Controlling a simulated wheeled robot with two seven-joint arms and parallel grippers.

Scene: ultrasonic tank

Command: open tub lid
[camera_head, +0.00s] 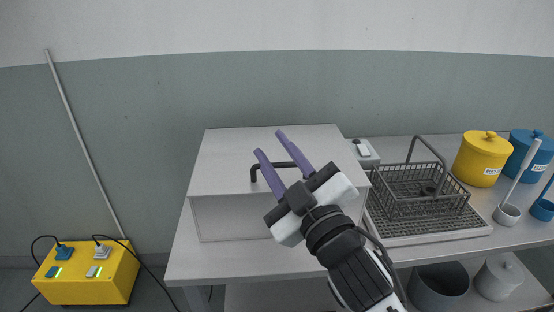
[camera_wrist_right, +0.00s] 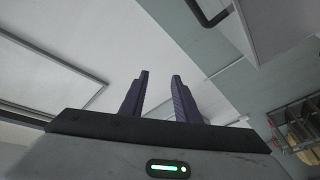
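The tub is a white box (camera_head: 225,220) on the table, with a flat pale lid (camera_head: 235,148) that lies closed. A dark bar handle (camera_head: 285,164) stands on the lid; it also shows at the top of the wrist view (camera_wrist_right: 209,16). My right gripper (camera_head: 270,143) has two purple fingers spread apart, with nothing between them in the wrist view (camera_wrist_right: 160,76). In the head view the fingers cross in front of the handle. In the wrist view the handle lies up and right of the fingertips, apart from them. My left gripper is out of view.
Right of the tub are a small white control box (camera_head: 364,151), a dark wire basket (camera_head: 408,205) on a pale tray (camera_head: 440,232), and yellow (camera_head: 482,160) and blue (camera_head: 530,157) canisters. A yellow power box (camera_head: 90,278) with cables is at the lower left.

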